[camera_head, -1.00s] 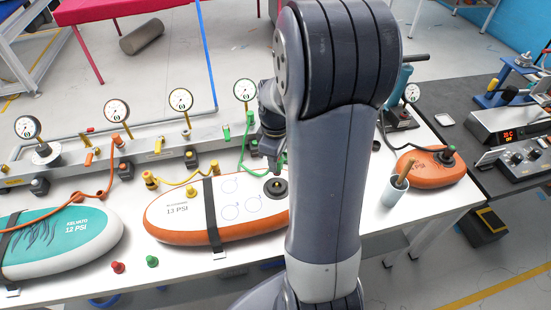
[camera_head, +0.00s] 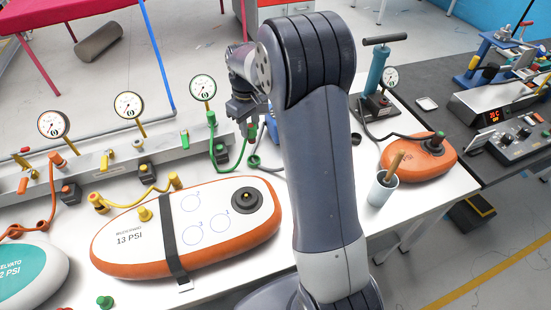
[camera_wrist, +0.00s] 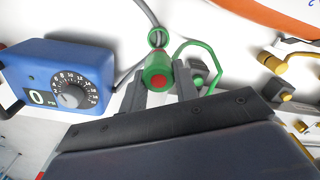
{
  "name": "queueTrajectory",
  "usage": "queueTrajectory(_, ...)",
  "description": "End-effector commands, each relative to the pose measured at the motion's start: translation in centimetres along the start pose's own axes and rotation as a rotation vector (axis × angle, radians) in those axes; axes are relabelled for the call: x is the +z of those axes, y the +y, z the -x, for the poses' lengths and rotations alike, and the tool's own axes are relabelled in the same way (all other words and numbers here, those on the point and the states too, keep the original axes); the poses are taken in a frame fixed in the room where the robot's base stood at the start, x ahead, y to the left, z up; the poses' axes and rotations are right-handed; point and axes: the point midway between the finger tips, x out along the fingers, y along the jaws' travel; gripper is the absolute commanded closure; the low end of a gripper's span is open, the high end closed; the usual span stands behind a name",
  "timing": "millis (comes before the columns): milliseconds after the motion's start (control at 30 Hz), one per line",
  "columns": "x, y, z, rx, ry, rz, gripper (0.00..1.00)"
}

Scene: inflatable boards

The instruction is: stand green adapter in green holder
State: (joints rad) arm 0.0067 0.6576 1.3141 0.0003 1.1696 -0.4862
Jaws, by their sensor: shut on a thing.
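My gripper (camera_head: 248,122) is beyond the orange-rimmed board, near the gauge rail. In the wrist view its two fingers (camera_wrist: 160,90) are shut on the green adapter (camera_wrist: 158,66), a green round fitting with a red centre. A green hose runs from the adapter. In the head view the adapter (camera_head: 252,131) shows only as a small green bit below the fingers. The green holder (camera_head: 220,154), a dark block, stands on the rail front, left of the gripper; it also shows in the wrist view (camera_wrist: 199,78), right of the adapter and apart from it.
The white and orange board (camera_head: 125,262) with a black valve (camera_head: 243,202) lies in front. A blue pump box (camera_wrist: 62,78) is at left in the wrist view. A hand pump (camera_head: 377,72), cup (camera_head: 382,188) and small orange board (camera_head: 420,158) stand at right.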

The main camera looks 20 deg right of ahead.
Motion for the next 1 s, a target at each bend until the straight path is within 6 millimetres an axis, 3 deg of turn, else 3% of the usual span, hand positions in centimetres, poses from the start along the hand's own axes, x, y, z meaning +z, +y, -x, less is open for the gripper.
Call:
queueTrajectory(300,-0.6,-0.4,-5.0,-0.002,-0.004,-0.009,0.91)
queueTrajectory(733,-0.5,-0.3,-9.7,-0.002,-0.003,-0.008,0.91)
queueTrajectory(1000,-0.6,-0.3,-10.1,0.000,0.000,-0.008,0.91)
